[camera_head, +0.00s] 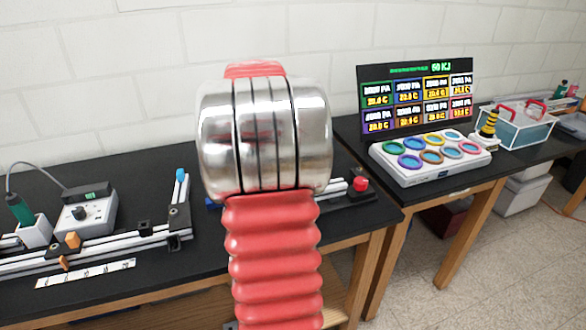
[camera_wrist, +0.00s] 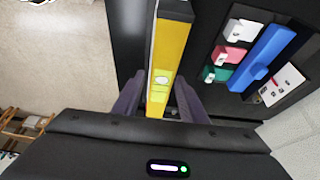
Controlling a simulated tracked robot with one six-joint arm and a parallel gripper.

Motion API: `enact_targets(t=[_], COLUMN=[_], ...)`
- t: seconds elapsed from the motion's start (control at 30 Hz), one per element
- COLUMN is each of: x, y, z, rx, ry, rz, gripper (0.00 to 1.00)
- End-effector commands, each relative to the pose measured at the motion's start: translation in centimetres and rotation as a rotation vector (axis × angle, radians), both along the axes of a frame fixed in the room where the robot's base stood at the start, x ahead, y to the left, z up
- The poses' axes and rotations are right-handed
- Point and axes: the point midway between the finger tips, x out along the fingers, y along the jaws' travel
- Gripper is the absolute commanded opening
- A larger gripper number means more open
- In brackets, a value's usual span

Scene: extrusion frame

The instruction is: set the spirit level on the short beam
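The yellow spirit level (camera_wrist: 170,50), with a pale vial window and a dark end, runs up the middle of the wrist view. My gripper (camera_wrist: 162,80) has one dark purple finger on each side of it, and the fingertips appear to meet its sides. In the head view the level and my gripper are hidden behind my red and silver arm. An extrusion frame of grey beams (camera_head: 105,253) lies on the black table. A short beam piece (camera_head: 180,219) stands across its right end. I cannot tell for sure whether this is the task's short beam.
A grey control box (camera_head: 85,215) and a green-handled tool (camera_head: 20,209) stand behind the frame. A red knob (camera_head: 361,184) is right of my arm. The wrist view shows a blue bar (camera_wrist: 269,58) beside coloured blocks (camera_wrist: 230,55), and floor on the left.

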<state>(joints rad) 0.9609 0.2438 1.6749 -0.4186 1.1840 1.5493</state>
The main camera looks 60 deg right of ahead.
Motion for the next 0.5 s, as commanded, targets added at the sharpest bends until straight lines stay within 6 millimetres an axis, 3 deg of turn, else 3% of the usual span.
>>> enact_targets(t=[0.33, 0.5], x=[0.0, 0.0], y=[0.0, 0.0], z=[0.1, 1.2], rx=[0.000, -0.002], ry=[0.000, 0.000], rz=[-0.001, -0.001], gripper=[0.43, 0.43])
